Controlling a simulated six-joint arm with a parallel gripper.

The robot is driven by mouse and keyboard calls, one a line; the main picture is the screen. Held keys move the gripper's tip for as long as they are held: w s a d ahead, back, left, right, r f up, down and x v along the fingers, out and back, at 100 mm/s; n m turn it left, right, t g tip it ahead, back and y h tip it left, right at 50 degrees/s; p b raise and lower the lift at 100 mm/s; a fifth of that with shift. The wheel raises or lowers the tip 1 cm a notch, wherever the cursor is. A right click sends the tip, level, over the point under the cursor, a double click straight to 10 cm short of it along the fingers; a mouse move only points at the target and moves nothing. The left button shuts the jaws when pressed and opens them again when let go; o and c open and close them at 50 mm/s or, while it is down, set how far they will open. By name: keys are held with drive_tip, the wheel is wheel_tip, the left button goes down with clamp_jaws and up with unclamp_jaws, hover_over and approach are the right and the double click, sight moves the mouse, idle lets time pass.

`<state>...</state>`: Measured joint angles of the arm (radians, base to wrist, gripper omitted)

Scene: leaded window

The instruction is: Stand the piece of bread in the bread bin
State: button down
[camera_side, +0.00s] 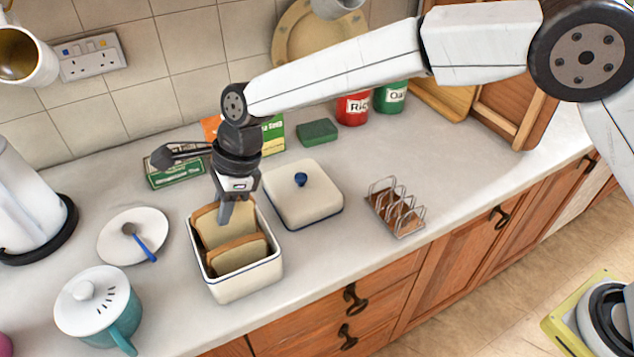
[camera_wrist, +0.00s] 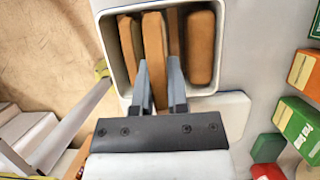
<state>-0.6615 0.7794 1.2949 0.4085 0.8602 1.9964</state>
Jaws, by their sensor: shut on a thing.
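The bread bin (camera_side: 243,287) is a white, blue-rimmed box standing open on the counter; it also shows in the wrist view (camera_wrist: 226,30). My gripper (camera_side: 226,217) points down into it. In the wrist view my gripper (camera_wrist: 158,88) is shut on a piece of bread (camera_wrist: 154,58), which is on edge between the fingers and within the bin walls. Other slices stand in the bin, one to its left (camera_wrist: 129,45) and one to its right (camera_wrist: 200,48). The bottom of the held piece is hidden, so I cannot tell whether it touches the bin floor.
The bin's lid (camera_side: 303,195), with a blue knob, lies behind and right of the bin. A wire toast rack (camera_side: 396,208) stands further right. A saucer with a spoon (camera_side: 133,236) and a teal pot (camera_side: 98,305) are to the left. Boxes and tins line the back.

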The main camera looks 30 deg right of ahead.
sight(230, 231)
drive_tip(key=shift+f, duration=0.95)
drive_tip(key=shift+f, duration=0.1)
drive_tip(key=shift+f, duration=1.75)
drive_tip(key=shift+f, duration=0.15)
drive_tip(key=c, duration=0.9)
unclamp_jaws()
drive_tip(key=v, duration=1.2)
